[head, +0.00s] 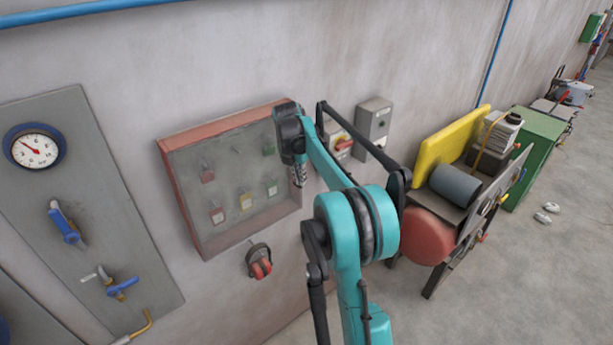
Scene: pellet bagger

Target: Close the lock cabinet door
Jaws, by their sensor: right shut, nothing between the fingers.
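The lock cabinet (180,196) is a shallow box with red sides on the grey wall. My right gripper (299,184) is shut and empty, at the right edge of the door. It points downward, and the arm hides the cabinet's upper right corner. Whether the fingers touch the door is not clear. My left gripper is not in view.
A grey panel with a gauge (35,150) and blue-handled valves is left of the cabinet. Red-and-black ear defenders (260,262) hang below it. Switch boxes (374,122) are on the wall to the right, beyond my arm. A machine with a red drum (428,236) stands further right.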

